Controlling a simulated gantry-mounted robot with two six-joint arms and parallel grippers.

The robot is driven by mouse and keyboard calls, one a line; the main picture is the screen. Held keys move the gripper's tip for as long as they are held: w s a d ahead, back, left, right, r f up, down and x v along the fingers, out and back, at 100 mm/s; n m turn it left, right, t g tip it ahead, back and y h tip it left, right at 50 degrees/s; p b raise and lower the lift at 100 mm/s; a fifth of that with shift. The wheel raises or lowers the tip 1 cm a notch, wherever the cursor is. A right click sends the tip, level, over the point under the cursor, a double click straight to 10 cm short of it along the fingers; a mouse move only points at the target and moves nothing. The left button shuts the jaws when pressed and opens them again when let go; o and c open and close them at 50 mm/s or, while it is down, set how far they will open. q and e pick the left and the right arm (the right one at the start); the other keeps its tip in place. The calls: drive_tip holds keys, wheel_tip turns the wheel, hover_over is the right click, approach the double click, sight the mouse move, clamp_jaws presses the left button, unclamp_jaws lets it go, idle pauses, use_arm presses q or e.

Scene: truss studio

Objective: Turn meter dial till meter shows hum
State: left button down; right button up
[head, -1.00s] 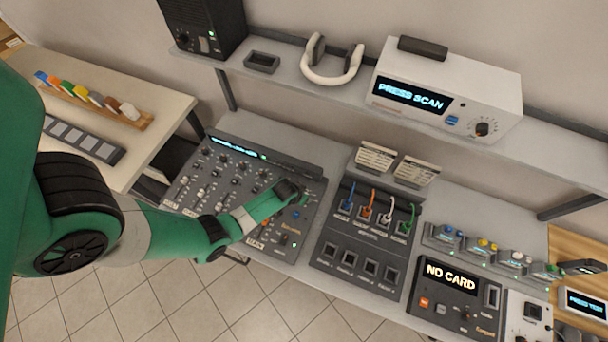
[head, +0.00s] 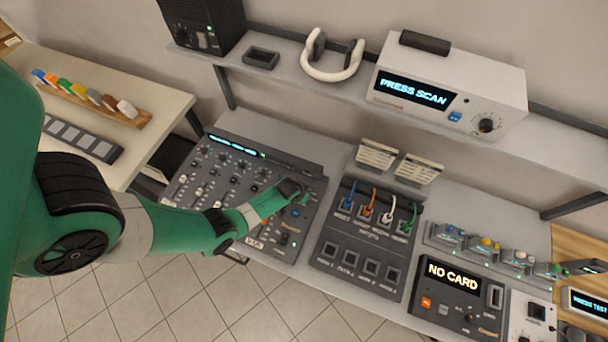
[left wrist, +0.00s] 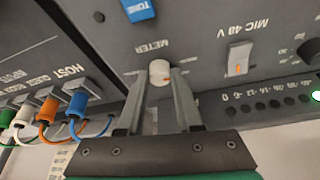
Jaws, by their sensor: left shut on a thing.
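The meter dial is a small pale round knob (left wrist: 159,72) beside the word METER on the grey mixing console (head: 222,196). My left gripper (left wrist: 161,80) is shut on it, one finger on each side. In the head view my left gripper (head: 290,188) is at the console's right part and hides the dial. The console's cyan display (head: 232,145) is lit at its top edge, but its text is too small to read. In the left wrist view a row of level lights has one green light (left wrist: 316,96) lit. My right gripper is not in view.
A blue TONE button (left wrist: 138,9) and a white MIC 48 V switch (left wrist: 239,58) sit near the dial. A patch panel (head: 358,253) with coloured cables stands right of the console. A shelf (head: 290,75) runs above and behind.

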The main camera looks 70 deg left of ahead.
use_arm(q)
drive_tip(key=shift+m, duration=0.3)
drive_tip(key=shift+a+m+t+h, duration=0.1)
drive_tip(key=shift+m+t+h, duration=0.3)
drive_tip(key=shift+m, duration=0.5)
drive_tip(key=m, duration=0.2)
drive_tip(key=m+h, duration=0.1)
drive_tip(key=m, duration=0.1)
drive_tip(key=shift+a+h+b, duration=0.15)
drive_tip(key=shift+h+b, duration=0.15)
drive_tip(key=shift+b, duration=0.1)
drive_tip(key=shift+s+m+h, duration=0.1)
drive_tip(key=shift+m+h, duration=0.3)
drive_tip(key=shift+m, duration=0.8)
drive_tip(key=c, duration=0.6)
unclamp_jaws()
drive_tip(key=shift+r, duration=0.1)
